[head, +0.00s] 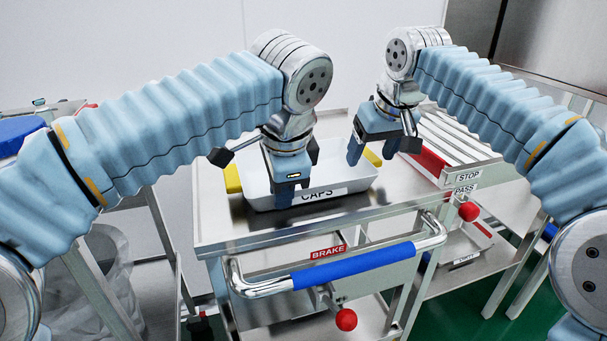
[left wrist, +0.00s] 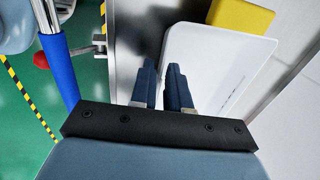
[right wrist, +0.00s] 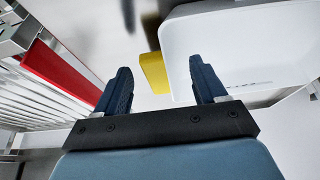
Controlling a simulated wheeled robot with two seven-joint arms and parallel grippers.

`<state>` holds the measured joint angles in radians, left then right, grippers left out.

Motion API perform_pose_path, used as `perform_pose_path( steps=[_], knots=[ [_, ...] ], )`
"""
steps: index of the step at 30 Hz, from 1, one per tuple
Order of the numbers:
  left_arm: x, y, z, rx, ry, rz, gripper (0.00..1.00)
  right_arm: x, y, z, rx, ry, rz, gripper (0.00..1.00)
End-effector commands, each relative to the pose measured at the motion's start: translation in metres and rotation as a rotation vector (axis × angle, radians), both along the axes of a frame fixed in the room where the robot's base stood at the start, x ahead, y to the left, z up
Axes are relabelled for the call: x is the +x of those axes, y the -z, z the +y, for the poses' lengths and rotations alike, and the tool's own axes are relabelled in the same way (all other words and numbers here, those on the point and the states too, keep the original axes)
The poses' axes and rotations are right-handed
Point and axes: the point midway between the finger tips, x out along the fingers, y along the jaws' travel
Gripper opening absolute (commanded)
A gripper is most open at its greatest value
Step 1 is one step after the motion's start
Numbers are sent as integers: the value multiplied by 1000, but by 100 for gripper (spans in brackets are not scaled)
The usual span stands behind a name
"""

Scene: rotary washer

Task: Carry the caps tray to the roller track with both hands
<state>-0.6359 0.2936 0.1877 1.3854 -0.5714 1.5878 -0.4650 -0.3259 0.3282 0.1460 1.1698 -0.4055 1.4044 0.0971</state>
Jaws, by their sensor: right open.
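The white caps tray (head: 341,187), with a "CAPS" label on its near wall, sits on the steel cart top. It has a yellow handle (head: 233,179) at its left end and another (head: 373,158) at its right end. My left gripper (head: 284,197) points down at the near wall, away from the left handle. In the left wrist view its fingers (left wrist: 164,82) are close together by the tray's rim (left wrist: 172,40); whether they pinch it is unclear. My right gripper (head: 370,158) is open at the right handle; its fingers (right wrist: 160,85) are wide apart, with the handle (right wrist: 154,72) between them and slightly beyond.
The roller track (head: 455,137) with a red strip is at the right, beside "STOP" and "PASS" labels. The cart (head: 225,239) has a blue push bar (head: 352,266) in front and a red "BRAKE" label. A bin with a clear liner (head: 98,275) stands at the left.

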Motion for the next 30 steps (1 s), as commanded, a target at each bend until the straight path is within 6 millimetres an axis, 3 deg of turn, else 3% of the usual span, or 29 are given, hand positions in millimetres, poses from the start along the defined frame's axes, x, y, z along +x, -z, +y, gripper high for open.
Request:
perform_pose_path(
  steps=[6,16,20,27,30],
  knots=[
    [5,17,2,1,-1,0,16,6,17,2,-1,0,2,71],
    [6,19,2,0,0,0,16,7,19,2,0,0,0,71],
    [6,19,2,0,0,0,0,7,19,2,0,0,0,52],
    [6,19,2,0,0,0,0,7,18,2,0,0,0,16],
    [6,19,2,0,0,0,0,7,18,3,0,-1,0,6]
  ],
)
